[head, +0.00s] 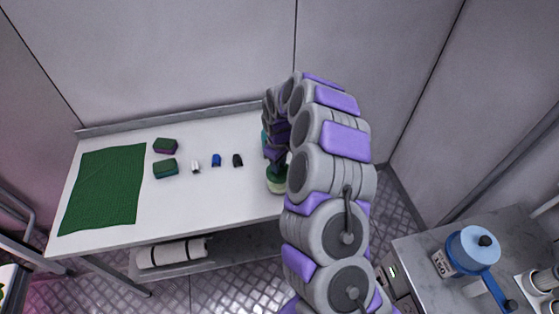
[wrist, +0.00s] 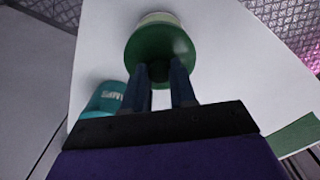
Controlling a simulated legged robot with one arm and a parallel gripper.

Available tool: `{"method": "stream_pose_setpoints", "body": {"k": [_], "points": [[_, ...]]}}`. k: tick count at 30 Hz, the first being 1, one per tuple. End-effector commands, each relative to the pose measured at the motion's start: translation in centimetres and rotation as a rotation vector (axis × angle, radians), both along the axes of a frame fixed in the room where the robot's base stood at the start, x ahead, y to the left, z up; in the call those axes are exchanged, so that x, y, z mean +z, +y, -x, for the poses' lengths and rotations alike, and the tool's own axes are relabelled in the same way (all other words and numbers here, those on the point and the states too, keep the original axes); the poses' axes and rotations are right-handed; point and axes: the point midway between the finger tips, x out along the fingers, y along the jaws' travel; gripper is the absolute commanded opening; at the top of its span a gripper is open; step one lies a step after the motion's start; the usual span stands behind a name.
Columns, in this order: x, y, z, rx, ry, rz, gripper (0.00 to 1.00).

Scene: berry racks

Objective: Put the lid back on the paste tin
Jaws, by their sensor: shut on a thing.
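The green lid (wrist: 160,48) is a round disc at the top middle of the wrist view. My gripper (wrist: 161,78) is shut on the lid, its two dark fingers closed at the lid's near part. The pale paste tin (wrist: 158,18) shows just past the lid's far edge. In the head view the paste tin (head: 277,187) stands near the table's right end, with green above it. My arm hides much of the gripper and lid there. I cannot tell whether the lid rests on the tin or hovers above it.
A teal container with a white label (wrist: 105,98) is close by on the left in the wrist view. The white table (head: 205,205) also bears a green mat (head: 105,188), two sponges (head: 165,168) and several small clips (head: 216,160). The table's middle front is clear.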

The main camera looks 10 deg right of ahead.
Motion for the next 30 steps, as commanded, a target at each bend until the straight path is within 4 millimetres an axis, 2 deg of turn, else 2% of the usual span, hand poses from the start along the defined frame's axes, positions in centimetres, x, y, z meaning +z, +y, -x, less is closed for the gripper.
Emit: {"method": "stream_pose_setpoints", "body": {"k": [8,21,30], "points": [[-1.5,0.0,0.0,-0.003,0.001,-0.003,0.0],[-5.3,0.0,0.0,-0.004,-0.001,-0.001,0.0],[-6.2,0.0,0.0,-0.005,-0.002,-0.001,0.0]]}}
